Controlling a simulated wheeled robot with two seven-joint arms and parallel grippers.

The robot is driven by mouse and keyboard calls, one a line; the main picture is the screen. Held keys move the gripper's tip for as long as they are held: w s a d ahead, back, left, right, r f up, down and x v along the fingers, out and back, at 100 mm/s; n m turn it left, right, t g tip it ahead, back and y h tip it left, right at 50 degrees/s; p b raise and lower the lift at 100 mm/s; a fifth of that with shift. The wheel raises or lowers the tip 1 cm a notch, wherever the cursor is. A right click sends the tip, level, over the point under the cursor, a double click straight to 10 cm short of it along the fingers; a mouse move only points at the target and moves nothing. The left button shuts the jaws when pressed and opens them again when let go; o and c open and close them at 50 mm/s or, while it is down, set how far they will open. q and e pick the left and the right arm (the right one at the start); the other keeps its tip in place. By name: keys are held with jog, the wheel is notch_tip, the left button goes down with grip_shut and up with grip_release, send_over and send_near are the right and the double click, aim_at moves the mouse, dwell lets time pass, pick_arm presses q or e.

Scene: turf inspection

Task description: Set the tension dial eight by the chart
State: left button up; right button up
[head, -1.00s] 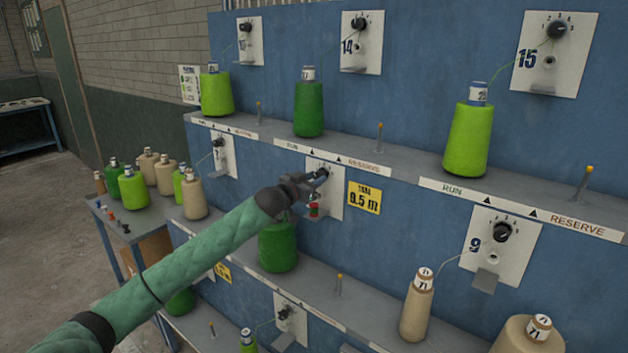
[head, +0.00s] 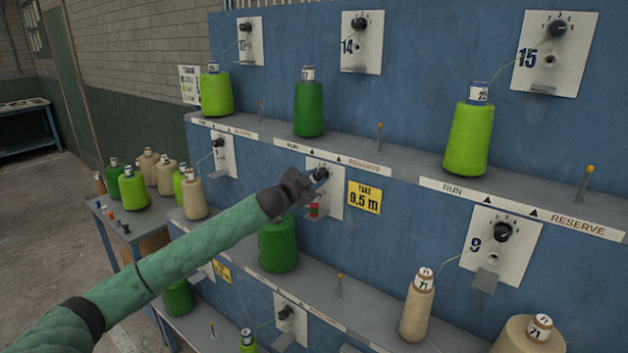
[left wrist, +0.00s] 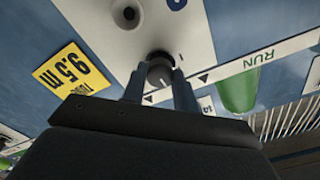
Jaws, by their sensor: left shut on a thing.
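My left gripper (head: 312,180) reaches from the left to the middle-row white plate (head: 336,200) beside the yellow 9.5 m tag (head: 364,198). Its fingers are shut on the dark round dial (left wrist: 160,72), one finger on each side in the left wrist view. A pale line shows on the dial's face. The dial also shows at the fingertips in the head view (head: 322,174); its scale numbers are too small or covered to read. The chart (head: 189,86), a small white sheet with coloured marks, hangs at the rack's left edge; its text is not legible. My right gripper is out of view.
Dial 9 (head: 502,232) is to the right, dials 14 (head: 360,24) and 15 (head: 558,28) above. A dark green cone (head: 308,108) stands on the shelf above, another (head: 278,246) below my wrist. A side table (head: 112,226) with several cones is at left.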

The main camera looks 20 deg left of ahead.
pick_arm(q)
jog(key=shift+m, duration=0.3)
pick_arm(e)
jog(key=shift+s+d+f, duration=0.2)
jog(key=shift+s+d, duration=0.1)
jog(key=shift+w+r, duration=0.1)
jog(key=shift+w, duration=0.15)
pick_arm(q)
jog(key=o, duration=1)
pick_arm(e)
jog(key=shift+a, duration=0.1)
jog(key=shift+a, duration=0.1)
pick_arm(q)
jog(key=shift+s+f, duration=0.1)
jog(key=shift+s, duration=0.1)
jog(key=shift+b+v, duration=1.75)
jog(key=shift+v, duration=1.95)
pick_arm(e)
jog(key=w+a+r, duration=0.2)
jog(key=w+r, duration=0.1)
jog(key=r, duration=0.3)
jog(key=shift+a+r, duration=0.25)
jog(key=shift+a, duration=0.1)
